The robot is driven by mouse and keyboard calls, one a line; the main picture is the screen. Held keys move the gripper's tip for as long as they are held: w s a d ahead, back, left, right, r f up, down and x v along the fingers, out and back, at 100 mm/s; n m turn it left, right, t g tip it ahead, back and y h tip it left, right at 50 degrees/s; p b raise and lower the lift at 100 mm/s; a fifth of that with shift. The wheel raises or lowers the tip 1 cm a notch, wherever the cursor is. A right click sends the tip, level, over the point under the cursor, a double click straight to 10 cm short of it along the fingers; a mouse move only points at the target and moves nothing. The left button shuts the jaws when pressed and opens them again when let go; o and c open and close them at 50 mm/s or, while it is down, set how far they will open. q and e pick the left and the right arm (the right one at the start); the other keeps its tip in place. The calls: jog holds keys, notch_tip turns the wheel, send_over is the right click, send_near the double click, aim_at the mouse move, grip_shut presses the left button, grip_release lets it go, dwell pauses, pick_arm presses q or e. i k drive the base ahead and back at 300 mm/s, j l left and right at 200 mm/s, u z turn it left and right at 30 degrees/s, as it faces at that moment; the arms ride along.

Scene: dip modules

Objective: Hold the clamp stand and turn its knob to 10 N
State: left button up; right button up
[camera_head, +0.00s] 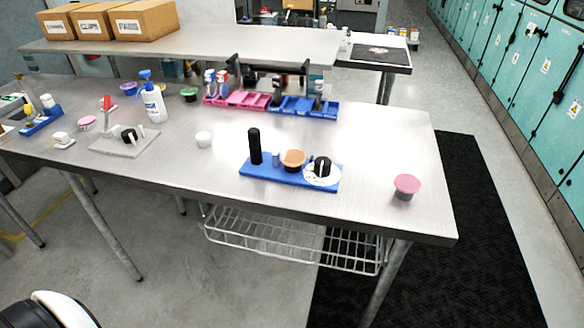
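A stand with a flat blue base (262,172) sits near the front edge of the metal table, right of the middle; I take it for the clamp stand. A black upright post (255,146) rises at its left end. A black knob (322,166) sits on a round white dial (322,180) at its right end. The dial's marks are too small to read, so I cannot tell the setting. An orange-topped part (293,158) and a small grey peg stand between post and dial. Neither of my grippers is in view, and nothing touches the stand.
A grey plate (125,140) with a black knob and red part lies further left. A spray bottle (152,100) and pink and blue trays (303,107) stand behind.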

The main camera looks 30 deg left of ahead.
aim_at(322, 165)
jog(key=i+j+u, duration=0.25)
jog(key=j, duration=0.25)
jog(key=i+j+u, duration=0.2)
jog(key=i+j, duration=0.25)
